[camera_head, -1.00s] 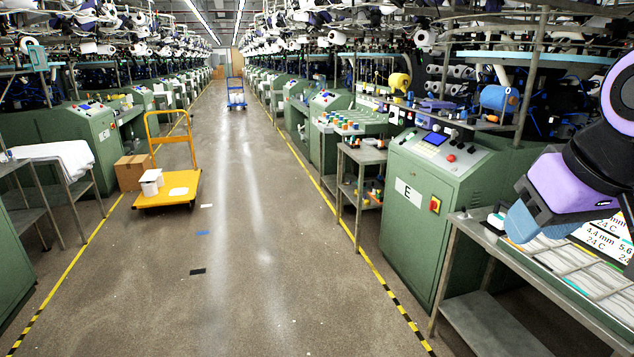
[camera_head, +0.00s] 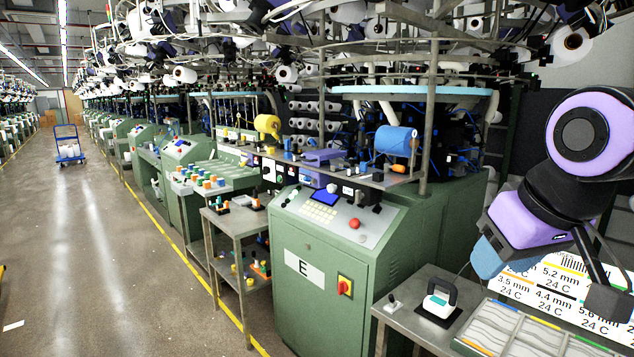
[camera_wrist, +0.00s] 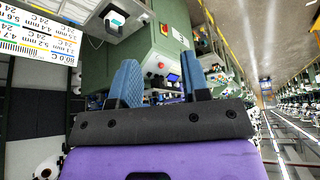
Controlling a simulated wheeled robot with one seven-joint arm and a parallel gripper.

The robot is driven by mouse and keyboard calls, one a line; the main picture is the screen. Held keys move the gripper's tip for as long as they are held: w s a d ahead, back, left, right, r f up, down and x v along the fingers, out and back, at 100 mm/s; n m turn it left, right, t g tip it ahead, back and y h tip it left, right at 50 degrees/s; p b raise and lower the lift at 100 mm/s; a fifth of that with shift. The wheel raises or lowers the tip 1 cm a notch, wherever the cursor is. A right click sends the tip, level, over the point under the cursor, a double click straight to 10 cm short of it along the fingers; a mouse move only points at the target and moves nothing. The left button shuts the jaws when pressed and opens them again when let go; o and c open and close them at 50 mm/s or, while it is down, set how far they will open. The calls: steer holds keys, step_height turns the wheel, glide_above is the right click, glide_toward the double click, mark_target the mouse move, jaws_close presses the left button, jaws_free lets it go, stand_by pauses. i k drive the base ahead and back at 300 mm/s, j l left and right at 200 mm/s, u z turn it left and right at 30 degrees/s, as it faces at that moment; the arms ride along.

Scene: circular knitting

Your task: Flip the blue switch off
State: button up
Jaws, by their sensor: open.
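I cannot make out the blue switch for certain. The head view shows a row of small control boxes on the shelf behind the green machine, and one of them is a blue-violet box (camera_head: 311,179) with details too small to read. My gripper (camera_head: 495,256) is at the right of the head view, above the metal side table and well to the right of the boxes. In the wrist view my gripper (camera_wrist: 161,78) shows two blue fingers spread apart with nothing between them.
The green cabinet (camera_head: 325,285) marked E has a sloped panel, a red button (camera_head: 354,223) and a red rotary switch (camera_head: 344,287). A metal side table (camera_head: 408,318) holds a black-handled device (camera_head: 439,300) and trays.

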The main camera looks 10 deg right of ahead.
mark_target(312, 180)
steer(key=i+j, duration=0.3)
steer(key=i, duration=0.15)
steer(key=i+j+u, duration=0.1)
steer(key=i+j, duration=0.15)
steer(key=i, duration=0.15)
steer(key=i+j, duration=0.3)
steer(key=i, duration=0.15)
steer(key=i+j+u, duration=0.1)
steer(key=i+j, duration=0.15)
steer(key=i, duration=0.2)
steer(key=i+j, duration=0.2)
steer(key=i, duration=0.25)
